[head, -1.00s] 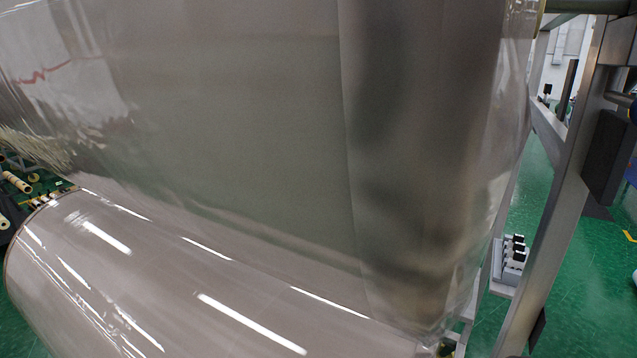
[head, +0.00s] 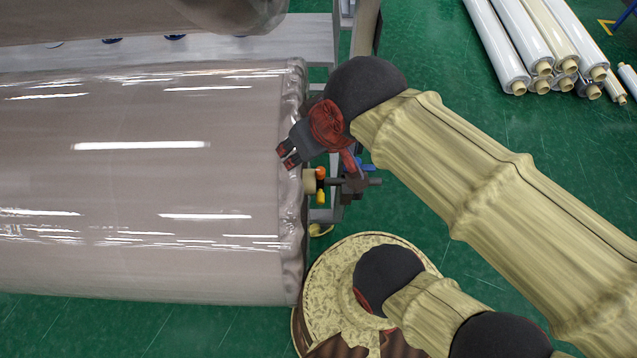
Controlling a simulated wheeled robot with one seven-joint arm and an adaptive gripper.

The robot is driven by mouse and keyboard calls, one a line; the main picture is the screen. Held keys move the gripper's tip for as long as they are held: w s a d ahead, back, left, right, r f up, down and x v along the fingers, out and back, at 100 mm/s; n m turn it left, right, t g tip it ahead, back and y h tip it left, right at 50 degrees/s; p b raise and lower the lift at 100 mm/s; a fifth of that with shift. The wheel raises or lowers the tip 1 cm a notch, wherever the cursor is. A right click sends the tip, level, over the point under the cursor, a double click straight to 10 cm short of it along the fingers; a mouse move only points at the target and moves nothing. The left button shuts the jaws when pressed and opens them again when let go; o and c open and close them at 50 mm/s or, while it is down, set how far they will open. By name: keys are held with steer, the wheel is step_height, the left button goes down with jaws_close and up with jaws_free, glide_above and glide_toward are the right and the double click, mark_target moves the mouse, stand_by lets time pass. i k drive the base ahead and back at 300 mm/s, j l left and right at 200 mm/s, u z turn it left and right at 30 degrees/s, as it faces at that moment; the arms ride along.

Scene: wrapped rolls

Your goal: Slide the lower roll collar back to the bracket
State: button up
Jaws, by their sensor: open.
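The lower roll (head: 150,185) lies across the left, wrapped in shiny clear film over a grey-brown surface. A small orange and yellow collar (head: 320,184) sits on the shaft just off the roll's right end, beside a pale core end (head: 309,181). The dark bracket (head: 354,188) is a short way to the right of the collar, with the shaft passing through it. My gripper (head: 288,157) is open and empty, above and left of the collar, over the roll's wrapped end edge. I cannot tell whether its fingers touch the film.
Part of the upper roll (head: 120,15) shows at the top left. Several wrapped rolls (head: 535,45) lie at the upper right. Green floor (head: 440,60) is open between them and the frame.

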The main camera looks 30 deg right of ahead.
mark_target(320, 196)
steer(key=k+j+z, duration=0.2)
steer(key=k, duration=0.2)
steer(key=k+j+z, duration=0.15)
steer(key=k, duration=0.25)
steer(key=k+j+z, duration=0.2)
steer(key=k, duration=0.2)
steer(key=l, duration=0.1)
